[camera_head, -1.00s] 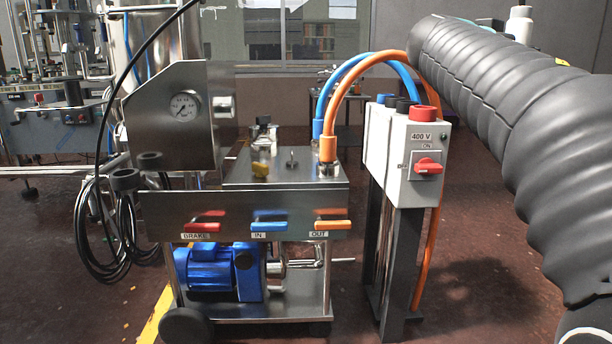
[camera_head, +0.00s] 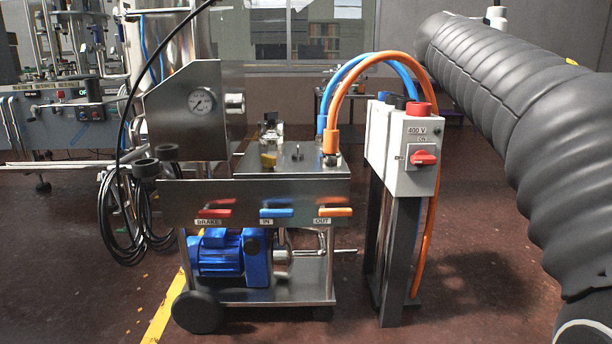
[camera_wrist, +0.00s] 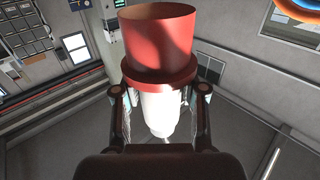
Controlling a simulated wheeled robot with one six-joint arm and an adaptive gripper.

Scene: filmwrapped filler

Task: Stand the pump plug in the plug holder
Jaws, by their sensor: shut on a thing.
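My gripper (camera_wrist: 159,97) is shut on the pump plug (camera_wrist: 160,118), with one finger on each side of its white body. The plug has a wide red collar and open red sleeve, which fill the upper middle of the wrist view. My gripper and the plug are not in the head view; my dark ribbed arm runs down its right side. Two black rings are at the left end of the steel pump cart; the front one (camera_head: 146,168) looks like the plug holder, but I cannot tell for sure. It appears empty, and the plug is away from it.
The pump cart (camera_head: 257,203) has red, blue and orange levers. A black cable (camera_head: 117,225) hangs in coils at its left. To its right stands a white 400 V box (camera_head: 413,155) on posts, with a red-topped socket. Blue and orange hoses arch behind. Floor between box and arm is clear.

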